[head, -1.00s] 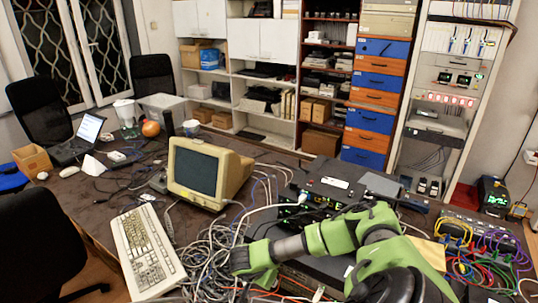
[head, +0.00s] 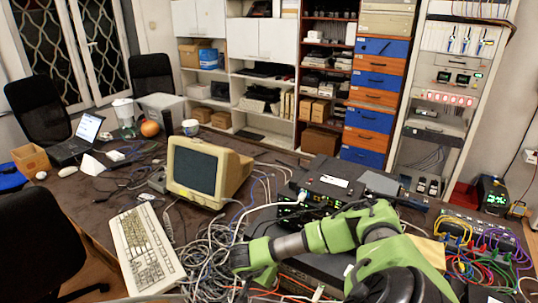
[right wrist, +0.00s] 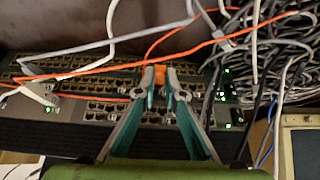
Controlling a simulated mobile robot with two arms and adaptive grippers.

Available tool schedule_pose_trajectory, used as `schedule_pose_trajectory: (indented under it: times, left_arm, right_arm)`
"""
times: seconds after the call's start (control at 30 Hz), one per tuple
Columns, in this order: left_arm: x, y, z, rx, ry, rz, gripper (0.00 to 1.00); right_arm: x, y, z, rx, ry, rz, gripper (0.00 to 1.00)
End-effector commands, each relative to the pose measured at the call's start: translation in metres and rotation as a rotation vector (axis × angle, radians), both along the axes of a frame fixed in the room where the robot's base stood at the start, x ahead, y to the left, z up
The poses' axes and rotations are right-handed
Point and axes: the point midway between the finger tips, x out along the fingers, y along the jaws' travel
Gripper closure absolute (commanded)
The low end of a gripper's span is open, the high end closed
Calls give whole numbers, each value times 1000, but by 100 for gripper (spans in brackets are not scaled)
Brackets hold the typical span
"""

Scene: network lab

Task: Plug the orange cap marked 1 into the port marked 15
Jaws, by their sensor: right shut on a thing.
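My right gripper (right wrist: 160,80) is shut on a small orange cap (right wrist: 160,74) between its fingertips in the right wrist view. The tips are over rows of ports on a dark switch panel (right wrist: 99,106). I cannot tell whether the cap touches a port. The mark on the cap and the port numbers, including 15, are too small to read. In the head view my right gripper (head: 255,268) reaches left from the right arm, beside a cable tangle; its fingertips and the cap cannot be made out there. My left gripper is not in view.
Grey and orange cables (right wrist: 105,62) cross the panel, and a dense cable bundle (right wrist: 276,58) lies to its right. In the head view a keyboard (head: 147,250) and an old monitor (head: 197,170) stand left of the arm. Network boxes (head: 325,187) sit behind it.

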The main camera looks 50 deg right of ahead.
Motion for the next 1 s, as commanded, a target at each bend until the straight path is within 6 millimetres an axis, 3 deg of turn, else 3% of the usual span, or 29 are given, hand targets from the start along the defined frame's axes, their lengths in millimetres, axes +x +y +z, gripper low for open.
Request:
schedule_pose_trajectory:
  times: [1.0]
  left_arm:
    - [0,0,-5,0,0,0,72]
  right_arm:
    - [1,-8,0,-1,-1,-2,100]
